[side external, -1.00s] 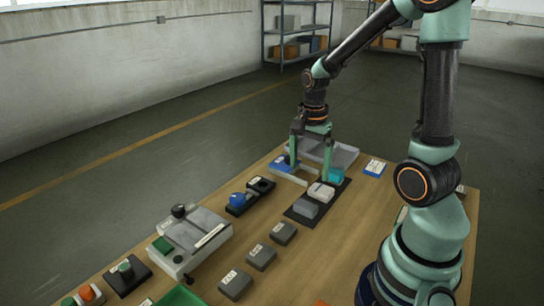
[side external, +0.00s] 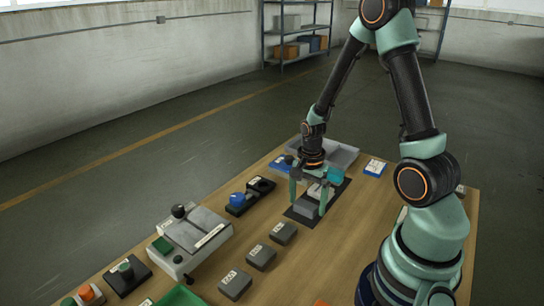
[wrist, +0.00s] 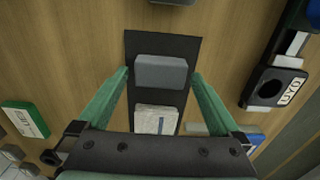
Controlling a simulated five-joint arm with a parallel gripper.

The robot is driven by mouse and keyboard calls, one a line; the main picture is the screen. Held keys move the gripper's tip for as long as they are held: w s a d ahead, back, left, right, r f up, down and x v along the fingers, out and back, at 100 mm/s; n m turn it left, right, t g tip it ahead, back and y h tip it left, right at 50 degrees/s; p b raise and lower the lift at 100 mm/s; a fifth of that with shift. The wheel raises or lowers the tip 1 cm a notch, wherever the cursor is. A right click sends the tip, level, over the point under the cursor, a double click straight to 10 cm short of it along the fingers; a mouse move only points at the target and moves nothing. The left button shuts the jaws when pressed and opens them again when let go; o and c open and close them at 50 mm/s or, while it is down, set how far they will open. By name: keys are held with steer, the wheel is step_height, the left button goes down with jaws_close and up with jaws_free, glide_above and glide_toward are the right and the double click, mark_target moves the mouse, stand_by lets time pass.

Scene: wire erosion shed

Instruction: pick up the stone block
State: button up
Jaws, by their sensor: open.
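A plain grey block (side external: 306,209), which looks like the stone block, lies on a black mat (side external: 291,215) on the wooden table. It also shows in the wrist view (wrist: 161,72). My gripper (side external: 308,204) is open and empty, pointing down at the mat. In the wrist view its fingertips (wrist: 160,73) stand apart on the left and right of the grey block. I cannot tell how far above the mat they are. A whitish block (wrist: 156,119) lies behind the grey one on the mat, partly hidden by my gripper in the side view.
A teal block (side external: 336,175) is at the mat's far end. A grey tray (side external: 345,155) stands behind. Several labelled dark grey blocks (side external: 261,257) lie to the left on the table. A black fixture with a blue knob (side external: 238,198) and a grey device (side external: 195,240) stand further left.

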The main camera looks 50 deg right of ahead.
mark_target(307, 204)
steer(key=shift+f, duration=0.25)
steer(key=c, duration=1.4)
steer(key=shift+r, duration=0.1)
step_height(307, 204, up, 20)
